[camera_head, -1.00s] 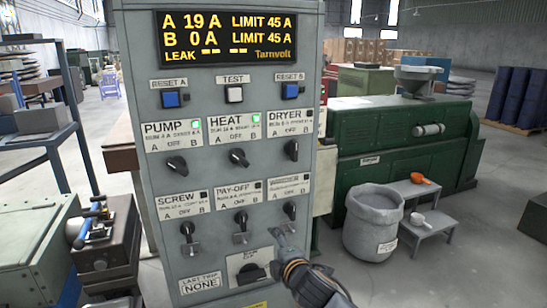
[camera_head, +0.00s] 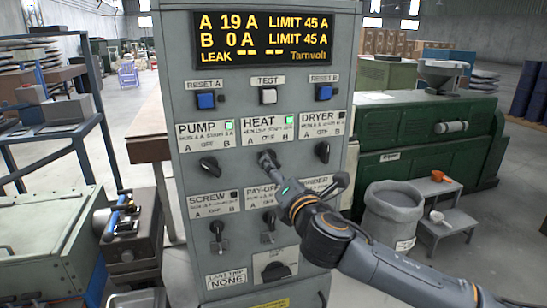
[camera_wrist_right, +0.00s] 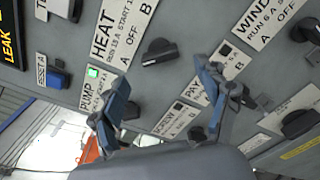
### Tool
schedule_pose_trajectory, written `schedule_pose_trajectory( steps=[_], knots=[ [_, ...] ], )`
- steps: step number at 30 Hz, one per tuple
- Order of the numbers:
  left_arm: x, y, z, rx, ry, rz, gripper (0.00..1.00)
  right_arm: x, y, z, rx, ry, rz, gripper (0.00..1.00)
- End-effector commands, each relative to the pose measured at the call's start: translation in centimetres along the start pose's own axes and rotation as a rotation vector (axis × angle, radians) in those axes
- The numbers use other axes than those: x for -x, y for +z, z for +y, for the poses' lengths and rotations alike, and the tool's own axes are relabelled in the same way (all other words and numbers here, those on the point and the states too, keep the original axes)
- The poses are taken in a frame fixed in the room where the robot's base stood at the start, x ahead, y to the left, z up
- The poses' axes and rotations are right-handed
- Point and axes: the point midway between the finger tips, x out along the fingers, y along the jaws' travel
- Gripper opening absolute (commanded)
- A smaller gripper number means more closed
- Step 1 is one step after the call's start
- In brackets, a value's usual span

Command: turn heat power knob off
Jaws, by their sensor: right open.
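The heat power knob (camera_wrist_right: 160,52) is a black knob under the HEAT label (camera_head: 267,126), whose green lamp is lit. In the right wrist view it stands just beyond the fingertips, and no finger touches it visibly. In the head view my right gripper (camera_head: 268,162) reaches up from the lower right to the HEAT knob and mostly hides it. In the right wrist view the two fingers of my right gripper (camera_wrist_right: 165,80) are spread and empty. My left gripper is not in view.
The PUMP knob (camera_head: 208,166) and DRYER knob (camera_head: 322,152) flank the HEAT knob. A lower row includes the SCREW knob (camera_head: 217,229) and PAY-OFF knob (camera_head: 269,220). The display (camera_head: 263,38) reads A 19 A, B 0 A. A grey bin (camera_head: 393,212) stands to the right.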

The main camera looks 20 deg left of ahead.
Motion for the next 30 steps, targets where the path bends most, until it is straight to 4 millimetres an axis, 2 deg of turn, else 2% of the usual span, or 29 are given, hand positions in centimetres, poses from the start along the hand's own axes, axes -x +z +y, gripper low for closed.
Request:
schedule_pose_trajectory(
  steps=[3, 9, 15, 24, 26, 30],
  knots=[
    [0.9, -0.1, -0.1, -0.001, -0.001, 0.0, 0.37, -2.1, 0.1, 0.2, 0.0, -0.001, 0.0, 0.75],
    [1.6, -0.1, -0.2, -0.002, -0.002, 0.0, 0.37, -4.6, 0.1, 0.1, -0.001, -0.002, 0.0, 0.75],
    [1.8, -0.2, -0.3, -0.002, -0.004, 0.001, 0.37, -5.7, 0.0, 0.0, -0.001, 0.0, 0.0, 0.75],
    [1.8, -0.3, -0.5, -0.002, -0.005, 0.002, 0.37, -5.8, 0.0, 0.0, -0.001, 0.0, 0.0, 0.75],
    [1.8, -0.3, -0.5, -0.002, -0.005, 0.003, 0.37, -5.8, 0.0, 0.0, -0.001, 0.0, 0.0, 0.65],
    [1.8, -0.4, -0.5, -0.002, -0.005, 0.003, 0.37, -5.8, 0.0, 0.0, -0.001, 0.0, 0.0, 0.37]
  ],
)
